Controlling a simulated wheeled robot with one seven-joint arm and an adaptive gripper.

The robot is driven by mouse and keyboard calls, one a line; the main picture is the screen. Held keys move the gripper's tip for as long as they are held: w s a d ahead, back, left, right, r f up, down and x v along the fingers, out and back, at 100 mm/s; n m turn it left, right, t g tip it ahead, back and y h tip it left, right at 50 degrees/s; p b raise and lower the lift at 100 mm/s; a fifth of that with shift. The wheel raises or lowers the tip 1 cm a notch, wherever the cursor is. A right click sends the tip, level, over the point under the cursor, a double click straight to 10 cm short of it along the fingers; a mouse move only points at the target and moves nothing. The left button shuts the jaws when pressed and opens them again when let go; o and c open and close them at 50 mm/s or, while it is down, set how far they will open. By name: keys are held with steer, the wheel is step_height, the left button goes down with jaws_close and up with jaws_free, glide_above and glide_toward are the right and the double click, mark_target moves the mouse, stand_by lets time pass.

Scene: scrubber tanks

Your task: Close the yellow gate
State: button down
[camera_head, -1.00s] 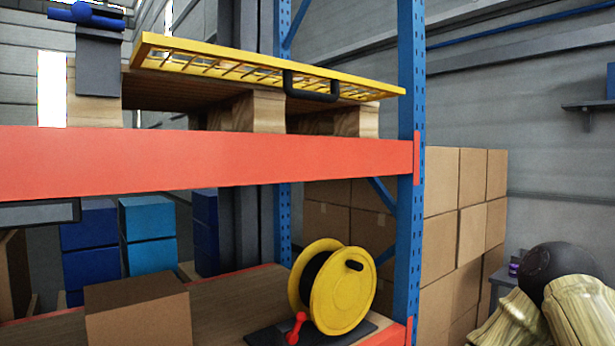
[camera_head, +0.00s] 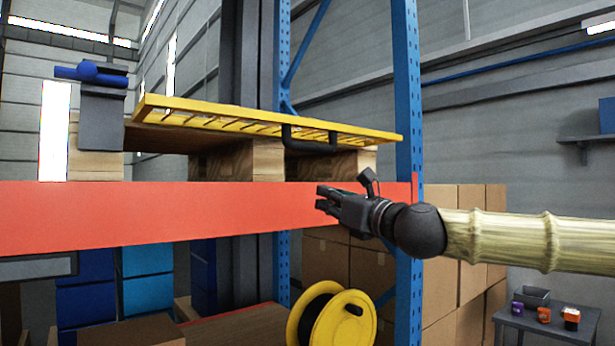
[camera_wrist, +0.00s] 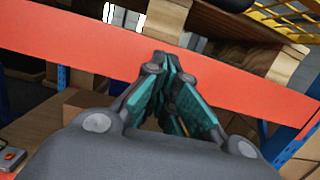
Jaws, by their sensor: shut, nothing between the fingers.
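The yellow gate (camera_head: 240,120) is a grid panel that lies nearly flat over a wooden pallet on the upper rack shelf in the head view. Its black handle (camera_head: 308,142) hangs at its front edge, right of the middle. The gate's corner also shows at the top right of the wrist view (camera_wrist: 290,20). My gripper (camera_head: 322,200) is in front of the orange beam, below and slightly right of the handle, apart from it. In the wrist view my gripper (camera_wrist: 160,62) has its fingers together with nothing between them.
The orange shelf beam (camera_head: 120,212) runs across behind my gripper. A blue rack post (camera_head: 408,90) stands close by at the right. A blue clamp-like tool (camera_head: 95,75) is at the shelf's left. A yellow reel (camera_head: 340,322) sits below. Cardboard boxes (camera_head: 460,240) stand behind.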

mark_target(294, 142)
steer(key=w+a+r+p, duration=0.4)
steer(key=w+r+p, duration=0.2)
steer(key=r, duration=0.1)
steer(key=shift+r+p, duration=0.2)
steer(key=shift+p, duration=0.15)
stand_by(0.4)
steer(key=shift+s, duration=0.15)
steer(key=shift+r, duration=0.1)
